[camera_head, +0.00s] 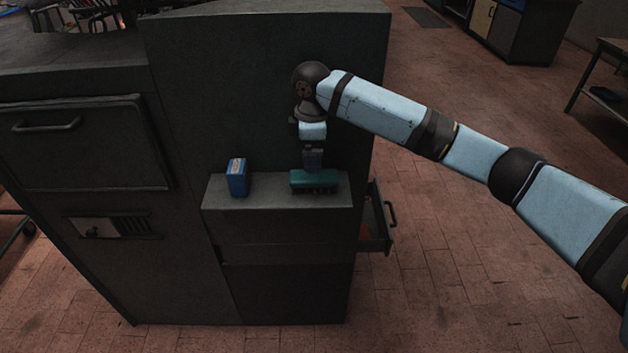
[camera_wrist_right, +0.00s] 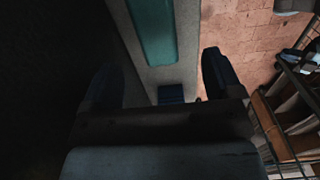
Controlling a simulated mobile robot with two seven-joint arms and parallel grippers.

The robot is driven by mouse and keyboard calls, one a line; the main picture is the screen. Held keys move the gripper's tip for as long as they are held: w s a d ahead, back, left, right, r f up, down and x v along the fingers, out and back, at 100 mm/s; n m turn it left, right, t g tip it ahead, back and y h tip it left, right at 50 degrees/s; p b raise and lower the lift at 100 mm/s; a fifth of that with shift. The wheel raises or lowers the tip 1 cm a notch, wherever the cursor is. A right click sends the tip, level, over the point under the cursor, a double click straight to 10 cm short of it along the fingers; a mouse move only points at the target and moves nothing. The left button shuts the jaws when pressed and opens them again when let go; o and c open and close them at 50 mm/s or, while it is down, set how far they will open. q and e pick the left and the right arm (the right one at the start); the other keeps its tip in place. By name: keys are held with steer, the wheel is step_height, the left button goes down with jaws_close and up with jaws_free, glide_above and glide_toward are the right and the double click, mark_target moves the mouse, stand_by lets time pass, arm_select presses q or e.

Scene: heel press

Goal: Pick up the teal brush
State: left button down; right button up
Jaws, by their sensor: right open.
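The teal brush (camera_head: 314,181) lies on the dark ledge (camera_head: 270,202) of a cabinet, near the ledge's right end. My right gripper (camera_head: 313,164) points down just above or behind the brush; I cannot tell whether it touches it. In the right wrist view the gripper's two dark fingers (camera_wrist_right: 160,62) stand wide apart with nothing held between them. The teal brush (camera_wrist_right: 155,30) shows beyond them at the top of that view. My left gripper is not in view.
A small blue box (camera_head: 237,178) stands on the ledge left of the brush. The tall dark cabinet (camera_head: 240,90) rises behind the ledge. An open drawer (camera_head: 375,218) juts out on the right. Brick floor (camera_head: 455,270) lies clear to the right.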

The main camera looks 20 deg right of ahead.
mark_target(314, 175)
step_height(314, 175, down, 3)
steer(key=shift+f, duration=0.1)
steer(key=shift+w+d+f+p, duration=0.15)
steer(key=shift+f+p, duration=0.1)
steer(key=shift+f, duration=1.1)
steer(key=shift+d+f+p, duration=0.15)
steer(key=shift+f+p, duration=0.1)
steer(key=shift+f, duration=1.1)
steer(key=c, duration=1.1)
steer(key=shift+o, duration=0.2)
steer(key=shift+r, duration=0.2)
